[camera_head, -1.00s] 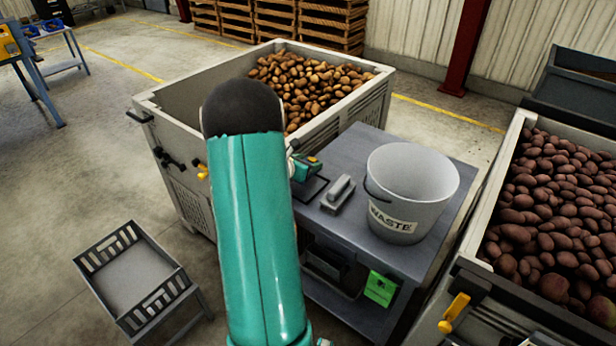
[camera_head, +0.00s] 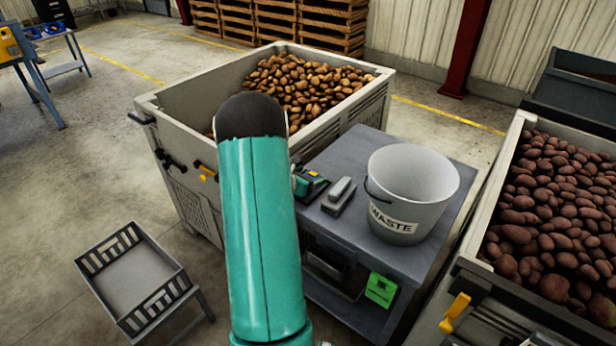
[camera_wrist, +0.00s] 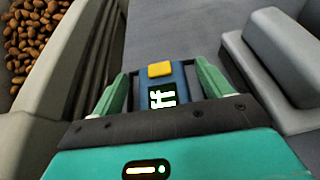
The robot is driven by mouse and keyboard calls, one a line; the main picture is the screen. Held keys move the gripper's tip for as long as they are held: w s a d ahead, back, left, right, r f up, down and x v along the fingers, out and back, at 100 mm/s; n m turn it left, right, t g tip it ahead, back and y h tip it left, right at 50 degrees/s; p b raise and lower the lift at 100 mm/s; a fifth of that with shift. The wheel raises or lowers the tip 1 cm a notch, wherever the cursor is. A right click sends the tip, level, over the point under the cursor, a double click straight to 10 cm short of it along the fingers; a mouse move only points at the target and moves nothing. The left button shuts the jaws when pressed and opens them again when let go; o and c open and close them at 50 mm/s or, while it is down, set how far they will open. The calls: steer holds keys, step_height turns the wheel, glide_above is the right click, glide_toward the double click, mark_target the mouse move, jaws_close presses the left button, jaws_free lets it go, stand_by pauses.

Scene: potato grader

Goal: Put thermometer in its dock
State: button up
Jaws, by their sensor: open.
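The thermometer, a blue device with a yellow button and a lit display (camera_wrist: 178,76), is in the wrist view between the two green fingers of my gripper (camera_wrist: 163,80). The fingers are open, one on each side of it; any contact is hard to tell. In the head view my gripper (camera_head: 309,185) is low at the left edge of the grey table (camera_head: 366,150), partly behind my arm. A dark pad there, which may be the dock, is mostly hidden beneath the gripper, so I cannot tell whether the thermometer is seated in it.
A grey block on a base (camera_head: 339,195) stands close to the right of my gripper, also in the wrist view (camera_wrist: 280,50). A waste bucket (camera_head: 410,185) is farther right. A potato crate (camera_head: 185,125) borders the table's left side.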

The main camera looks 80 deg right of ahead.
steer(key=v, duration=1.2)
steer(key=shift+r, duration=0.15)
